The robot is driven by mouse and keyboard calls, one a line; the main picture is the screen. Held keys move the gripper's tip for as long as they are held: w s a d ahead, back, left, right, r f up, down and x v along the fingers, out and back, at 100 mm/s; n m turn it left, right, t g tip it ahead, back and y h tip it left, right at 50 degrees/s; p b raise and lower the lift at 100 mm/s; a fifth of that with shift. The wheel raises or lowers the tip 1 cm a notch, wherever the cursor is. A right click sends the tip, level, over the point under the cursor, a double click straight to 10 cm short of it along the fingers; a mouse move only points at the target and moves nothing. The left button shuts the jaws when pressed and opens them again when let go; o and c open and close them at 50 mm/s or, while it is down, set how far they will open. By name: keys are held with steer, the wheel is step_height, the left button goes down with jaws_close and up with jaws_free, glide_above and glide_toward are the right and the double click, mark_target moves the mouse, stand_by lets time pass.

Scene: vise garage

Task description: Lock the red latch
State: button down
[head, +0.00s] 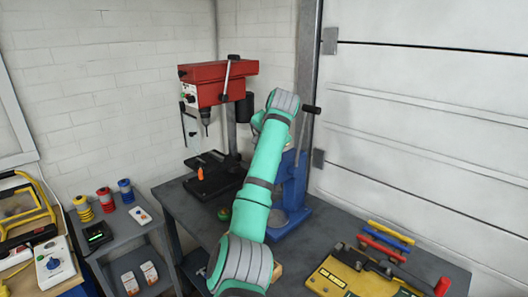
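A yellow board (338,277) with dark metal clamp parts lies on the grey bench at the lower right. A red-tipped lever (441,287) shows at its right edge, and a separate red bar (381,247) lies just behind the board. I cannot tell which of these is the red latch, or whether it is locked. My green arm rises through the middle of the head view, left of the board. My gripper does not show; the far end of the arm is turned away.
Blue (389,235) and yellow bars lie behind the red bar. A red drill press (215,82) and a blue press (292,185) stand on the bench. A grey cart (118,226) with spools is at left. A white door (430,120) rises behind the bench.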

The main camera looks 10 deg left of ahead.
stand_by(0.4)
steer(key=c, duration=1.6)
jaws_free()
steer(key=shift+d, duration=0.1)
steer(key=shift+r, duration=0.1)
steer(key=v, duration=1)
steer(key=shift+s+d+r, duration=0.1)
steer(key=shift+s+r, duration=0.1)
